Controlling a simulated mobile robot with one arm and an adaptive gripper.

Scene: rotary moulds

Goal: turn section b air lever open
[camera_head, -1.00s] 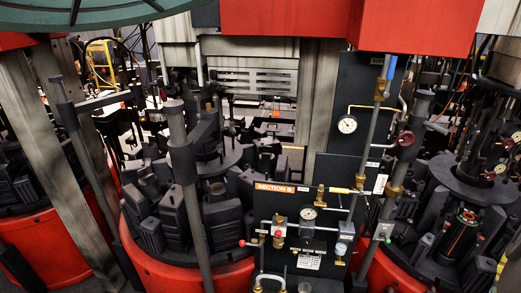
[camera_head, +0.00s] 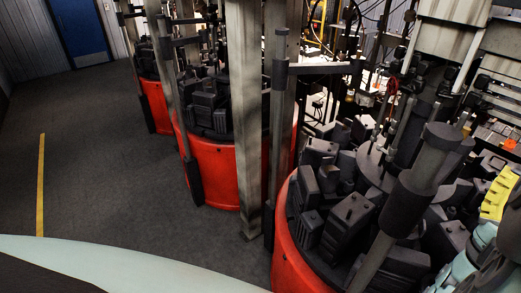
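The Section B panel with its air lever is not in the current view. My gripper is not in view either. A pale teal, jointed part (camera_head: 487,243) at the lower right edge may be a link of my arm, but I cannot tell for sure. A red round mould base (camera_head: 288,245) with several dark mould blocks (camera_head: 348,215) on it stands at the lower right. A thick dark grey post (camera_head: 405,205) slants up in front of it.
More red mould bases (camera_head: 213,170) stand further back to the left. A metal upright (camera_head: 244,110) rises between them. Grey floor (camera_head: 100,170) with a yellow line (camera_head: 41,185) lies open at left, a blue door (camera_head: 79,30) behind. A yellow notched part (camera_head: 497,195) sits far right.

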